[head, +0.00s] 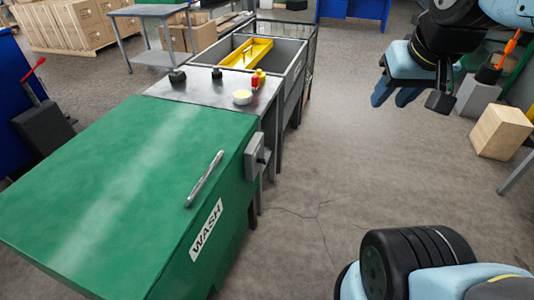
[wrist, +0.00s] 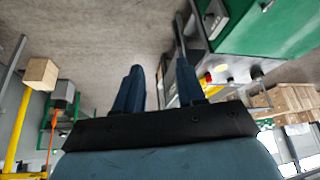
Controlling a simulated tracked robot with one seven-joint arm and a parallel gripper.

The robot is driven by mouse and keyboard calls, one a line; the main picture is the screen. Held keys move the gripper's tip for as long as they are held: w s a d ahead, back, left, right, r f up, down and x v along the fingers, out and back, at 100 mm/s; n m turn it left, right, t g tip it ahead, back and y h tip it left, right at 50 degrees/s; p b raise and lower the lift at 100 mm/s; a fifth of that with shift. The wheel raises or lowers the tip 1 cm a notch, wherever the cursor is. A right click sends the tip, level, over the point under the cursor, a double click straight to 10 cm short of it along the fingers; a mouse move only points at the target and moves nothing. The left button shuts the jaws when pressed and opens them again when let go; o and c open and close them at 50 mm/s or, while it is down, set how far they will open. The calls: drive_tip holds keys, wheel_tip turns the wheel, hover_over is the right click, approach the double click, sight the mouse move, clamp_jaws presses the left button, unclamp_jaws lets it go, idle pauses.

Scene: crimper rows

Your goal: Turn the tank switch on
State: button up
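A grey switch box (head: 254,156) is fixed to the right side of the green cabinet (head: 110,170) marked WASH. A small dark part sticks out of its face; I cannot tell its setting. A grey box that looks like the same one shows at the top of the wrist view (wrist: 214,18), beside the green cabinet. My gripper (head: 392,99) hangs in the air to the right of the box, well apart from it. Its two blue fingers are apart with nothing between them, also in the wrist view (wrist: 160,66).
A metal bench with a yellow tray (head: 248,53) in a grey basin extends behind the cabinet. A wooden block (head: 502,132) is at the right. The floor (head: 325,170) between is clear.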

sight(265, 162)
drive_tip(key=w+a+f+m+g+y, duration=0.35)
drive_tip(key=w+a+f+y, duration=0.2)
drive_tip(key=w+f, duration=0.5)
drive_tip(key=w+a+f+m+g+y, duration=0.2)
drive_tip(key=w+a+f+g+y, duration=0.3)
drive_tip(key=w+f, duration=0.55)
drive_tip(key=w+d+f+m+t+y, duration=0.1)
drive_tip(key=w+f+m+t+y, duration=0.2)
drive_tip(key=f, duration=0.6)
drive_tip(key=w+f+m+t+y, duration=0.1)
drive_tip(key=w+f+m+t, duration=0.25)
drive_tip(key=f, duration=0.65)
drive_tip(key=w+d+f+m+t+y, duration=0.1)
drive_tip(key=w+f+m+t+y, duration=0.2)
drive_tip(key=f, duration=0.6)
drive_tip(key=shift+m+h, duration=0.25)
drive_tip(key=shift+m, duration=0.25)
drive_tip(key=x, duration=0.8)
drive_tip(key=s+x, duration=0.1)
drive_tip(key=x, duration=0.4)
drive_tip(key=shift+s+a+f, duration=0.1)
drive_tip(key=shift+a+f, duration=0.2)
drive_tip(key=shift+a, duration=0.05)
drive_tip(key=shift+c, duration=0.2)
